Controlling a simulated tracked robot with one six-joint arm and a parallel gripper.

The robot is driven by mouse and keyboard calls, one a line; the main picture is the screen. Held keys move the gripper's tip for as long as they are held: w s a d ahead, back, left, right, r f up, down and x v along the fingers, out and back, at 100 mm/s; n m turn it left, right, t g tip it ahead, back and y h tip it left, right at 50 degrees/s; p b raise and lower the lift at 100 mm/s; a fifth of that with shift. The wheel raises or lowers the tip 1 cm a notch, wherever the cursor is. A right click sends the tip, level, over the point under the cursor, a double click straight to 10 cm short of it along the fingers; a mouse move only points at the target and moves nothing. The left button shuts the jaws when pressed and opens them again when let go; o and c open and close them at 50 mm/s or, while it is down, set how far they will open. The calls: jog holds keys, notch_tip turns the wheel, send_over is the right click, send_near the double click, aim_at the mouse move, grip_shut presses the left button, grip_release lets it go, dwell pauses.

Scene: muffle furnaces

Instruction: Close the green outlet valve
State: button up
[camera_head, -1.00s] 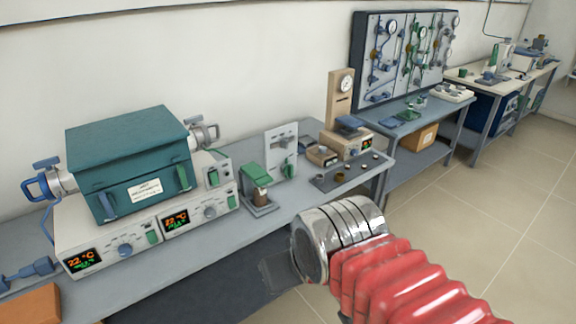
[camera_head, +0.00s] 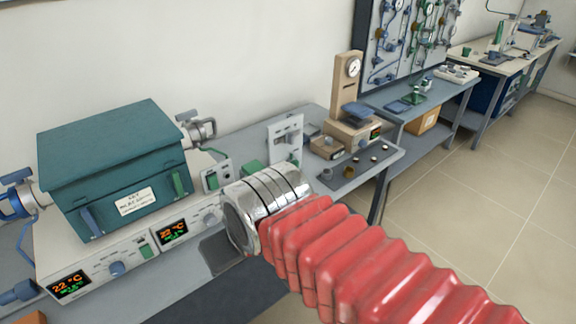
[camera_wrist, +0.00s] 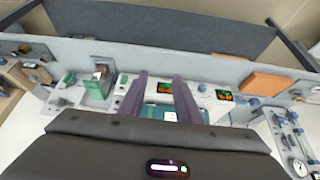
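A small upright pale panel (camera_head: 286,138) stands on the bench right of the furnace, with a green part (camera_head: 294,157) low on it. I cannot tell for sure whether this is the green outlet valve. The teal furnace (camera_head: 112,165) has a grey metal fitting (camera_head: 199,131) on its right side and a blue-handled one (camera_head: 17,195) on its left. My gripper is open and empty in the wrist view (camera_wrist: 160,76), its two fingers apart over the furnace front. In the head view my silver wrist hides most of it and part of the bench.
A green-topped stand (camera_wrist: 98,88) and the furnace's lit displays (camera_head: 172,231) are close to my gripper. A beige gauge stand (camera_head: 347,85) and a tray of small parts (camera_head: 360,168) are farther right. A wall board (camera_head: 405,40) carries several valves. The floor at right is clear.

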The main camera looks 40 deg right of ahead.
jog(key=shift+w, duration=0.15)
jog(key=w+d+f+m+y, duration=0.4)
jog(key=w+d+f+m, duration=0.2)
jog(key=d+f+m, duration=0.4)
jog(key=w+d+f+m+y, duration=0.55)
jog(key=d+f+m, duration=0.3)
jog(key=f, duration=0.45)
jog(key=w+d+f+m+t+h, duration=0.25)
jog(key=d+m+t, duration=0.2)
jog(key=d, duration=0.25)
jog(key=w+d+f+m+t+h, duration=0.1)
jog(key=w+d+f+m+t, duration=0.1)
jog(key=w+d+m+t, duration=0.3)
jog(key=w+d+r+m+t+h, duration=0.1)
jog(key=d+r+m+t+h, duration=0.2)
jog(key=d, duration=1.1)
jog(key=m+h, duration=0.2)
jog(key=m, duration=0.2)
jog(key=shift+m+h, duration=0.3)
jog(key=shift+m, duration=0.1)
